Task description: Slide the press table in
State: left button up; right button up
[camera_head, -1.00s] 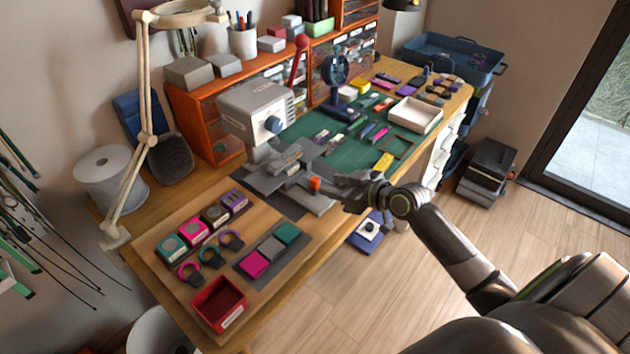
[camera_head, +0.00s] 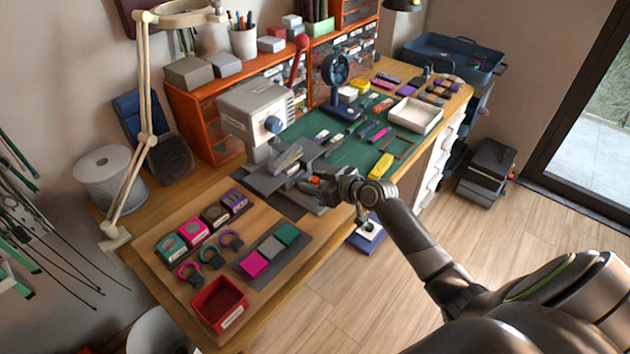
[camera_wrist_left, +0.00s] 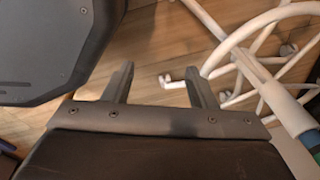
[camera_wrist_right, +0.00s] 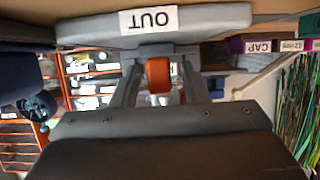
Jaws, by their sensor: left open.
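The press (camera_head: 256,112) is a grey-white machine with a red-knobbed lever, on the workbench. Its grey press table (camera_head: 265,181) lies in front of it, reaching toward the bench's front edge, with an orange knob (camera_head: 316,182) at the near end. My right gripper (camera_head: 322,188) is at that knob. My left gripper (camera_wrist_left: 160,85) is open and empty above the floor, outside the head view.
A board with coloured tiles (camera_head: 270,247), several rings and a red box (camera_head: 219,303) lies left of the press table. A green mat (camera_head: 352,150) with small parts and a white tray (camera_head: 415,115) lies to the right. A white tubular frame (camera_wrist_left: 250,60) is near my left gripper.

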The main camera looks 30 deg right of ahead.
aim_at(294, 172)
grip_shut()
jog(key=shift+w+a+b, duration=0.3)
jog(key=shift+w, duration=0.35)
jog(key=shift+w+a+b, duration=0.25)
jog(key=shift+w+b, duration=0.1)
jog(key=shift+w, duration=0.35)
jog(key=shift+w+a+b, duration=0.3)
jog(key=shift+w, duration=0.35)
jog(key=shift+o, duration=0.4)
grip_release()
jog(key=shift+w, duration=0.1)
jog(key=shift+r, duration=0.1)
jog(key=v, duration=1.7)
jog(key=shift+p, duration=0.35)
jog(key=shift+d, duration=0.15)
